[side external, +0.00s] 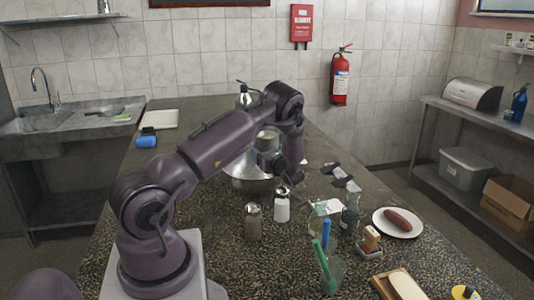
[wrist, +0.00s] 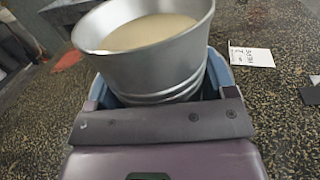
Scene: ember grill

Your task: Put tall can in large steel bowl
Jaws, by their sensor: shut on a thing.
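A silvery can (wrist: 160,62) with a flared rim and a pale beige top fills the upper middle of the wrist view. My gripper (wrist: 158,88) is shut on it, with blue-grey fingers on either side of its lower part. In the side external view the can (side external: 268,142) shows partly behind my arm, upright or nearly so, with my gripper (side external: 277,158) at its side. The large steel bowl (side external: 245,178) stands on the counter just below and left of it in the picture. My arm hides part of the bowl. Whether the can is above, behind or inside the bowl I cannot tell.
Two shakers (side external: 282,205) (side external: 253,222) stand close in front of the bowl. To the right are a glass bottle (side external: 350,215), a plate (side external: 413,222) with a sausage, and a glass (side external: 328,272) with colored sticks. A white card (wrist: 251,57) lies on the speckled counter.

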